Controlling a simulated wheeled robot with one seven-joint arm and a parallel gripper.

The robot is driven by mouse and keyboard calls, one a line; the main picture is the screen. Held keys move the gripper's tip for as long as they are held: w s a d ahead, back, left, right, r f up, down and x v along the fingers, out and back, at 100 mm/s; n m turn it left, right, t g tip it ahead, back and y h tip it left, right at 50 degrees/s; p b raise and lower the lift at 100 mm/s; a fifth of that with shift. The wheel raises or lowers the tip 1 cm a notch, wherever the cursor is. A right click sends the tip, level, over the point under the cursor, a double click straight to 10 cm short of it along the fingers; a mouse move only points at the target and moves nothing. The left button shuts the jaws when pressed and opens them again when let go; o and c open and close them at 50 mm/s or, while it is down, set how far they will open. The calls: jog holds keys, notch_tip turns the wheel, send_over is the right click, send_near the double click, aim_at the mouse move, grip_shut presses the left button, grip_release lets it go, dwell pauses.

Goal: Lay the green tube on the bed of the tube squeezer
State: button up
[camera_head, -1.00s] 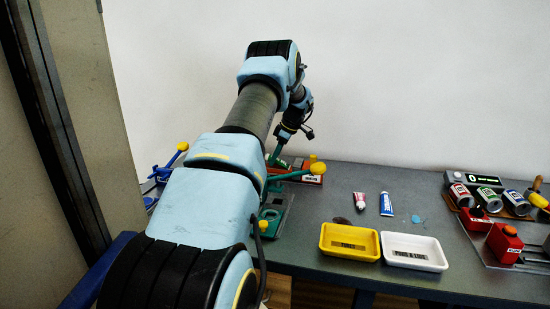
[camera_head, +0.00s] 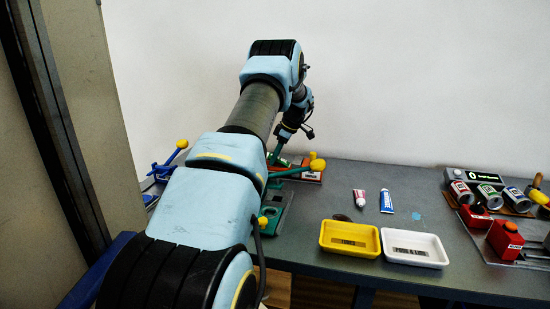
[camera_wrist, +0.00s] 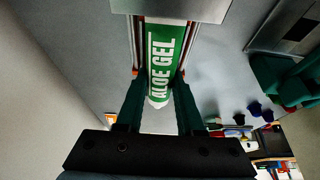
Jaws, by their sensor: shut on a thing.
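The tube's pale end points toward the palm. Its far part runs between two red-edged rails and up to a grey metal plate (camera_wrist: 185,8), which cuts off the view of its far end. I cannot tell whether the tube touches a bed below. In the head view, my arm hides most of the gripper area; a green-levered device with a red block (camera_head: 308,176) stands just beside it.
A yellow tray (camera_head: 349,254) and a white tray (camera_head: 414,262) stand at the table's front. A red-white tube (camera_head: 359,197) and a blue tube (camera_head: 386,202) lie behind them. Several cans and a red device (camera_head: 503,240) are at right. A blue-levered device (camera_head: 168,165) is at left.

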jog(key=shift+s+d+f, duration=0.15)
jog(key=shift+d+f, duration=0.15)
jog(key=shift+f, duration=0.3)
jog(key=o, duration=0.7)
jog(key=shift+o, duration=1.4)
jog(key=shift+d+r, duration=0.1)
jog(key=shift+r+p, duration=0.3)
jog(key=shift+r, duration=0.6)
jog(key=shift+w+a+r+p, duration=0.15)
jog(key=shift+r+p, duration=0.4)
jog(key=shift+r, duration=0.85)
jog(key=shift+w+a+r+p, duration=0.1)
jog(key=shift+r+p, duration=0.45)
jog(key=shift+r, duration=0.85)
jog(key=shift+s+f, duration=0.1)
